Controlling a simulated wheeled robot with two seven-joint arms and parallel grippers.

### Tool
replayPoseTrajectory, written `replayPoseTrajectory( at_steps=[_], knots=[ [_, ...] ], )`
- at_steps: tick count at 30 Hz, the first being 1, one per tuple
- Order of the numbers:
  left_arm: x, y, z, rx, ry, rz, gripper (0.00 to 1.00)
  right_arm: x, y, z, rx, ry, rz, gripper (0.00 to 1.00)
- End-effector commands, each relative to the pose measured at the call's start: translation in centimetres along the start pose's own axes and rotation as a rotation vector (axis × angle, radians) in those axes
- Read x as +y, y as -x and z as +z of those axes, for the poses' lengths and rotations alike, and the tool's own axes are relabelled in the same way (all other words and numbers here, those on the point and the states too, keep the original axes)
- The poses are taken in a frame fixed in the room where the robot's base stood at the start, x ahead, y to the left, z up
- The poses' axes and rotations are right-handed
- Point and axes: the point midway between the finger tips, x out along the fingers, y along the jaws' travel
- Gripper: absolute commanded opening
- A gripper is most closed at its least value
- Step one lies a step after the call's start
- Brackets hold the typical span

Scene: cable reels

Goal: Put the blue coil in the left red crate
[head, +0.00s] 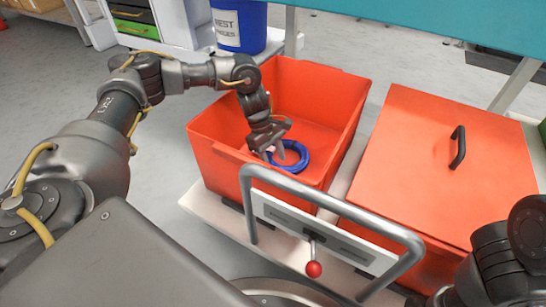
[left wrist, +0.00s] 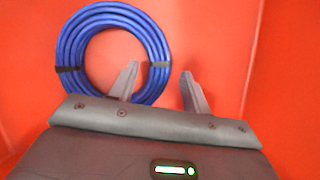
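The blue coil (head: 304,156) is inside the left red crate (head: 213,163), low near its floor. My left gripper (head: 271,154) reaches down into this crate beside the coil's left part. In the left wrist view the coil (left wrist: 71,48) shows as a ring with dark bands, against the red crate interior. There my left gripper (left wrist: 160,85) has its fingers spread apart. One finger overlaps the ring in the picture and the other is outside it. The coil's edge shows between them, and I see no finger pressing on it. My right gripper is not in view.
A second red crate with a closed lid (head: 440,150) and black handle stands to the right. A grey metal handlebar (head: 335,205) with a red-knobbed lever (head: 313,268) is in front of the crates. A blue bin (head: 240,25) stands behind.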

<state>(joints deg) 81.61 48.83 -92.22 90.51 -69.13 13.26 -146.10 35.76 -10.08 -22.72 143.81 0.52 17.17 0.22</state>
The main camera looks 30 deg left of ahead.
Motion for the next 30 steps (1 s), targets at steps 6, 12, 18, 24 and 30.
replayPoseTrajectory(
  at_steps=[6,12,18,24,30],
  knots=[
    [0.0,0.0,0.0,0.0,0.0,0.0,0.48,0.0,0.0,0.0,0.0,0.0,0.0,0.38],
    [0.0,1.3,0.5,0.001,-0.001,0.0,0.48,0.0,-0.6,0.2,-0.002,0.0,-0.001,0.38],
    [0.0,5.7,0.7,0.0,0.003,0.002,0.48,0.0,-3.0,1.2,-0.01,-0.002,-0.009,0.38],
    [0.1,9.9,0.7,0.0,0.002,0.001,0.48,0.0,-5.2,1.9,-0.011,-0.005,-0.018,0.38],
    [0.0,12.5,0.6,0.0,0.0,0.001,0.48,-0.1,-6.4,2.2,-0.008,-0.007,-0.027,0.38]
  ],
)
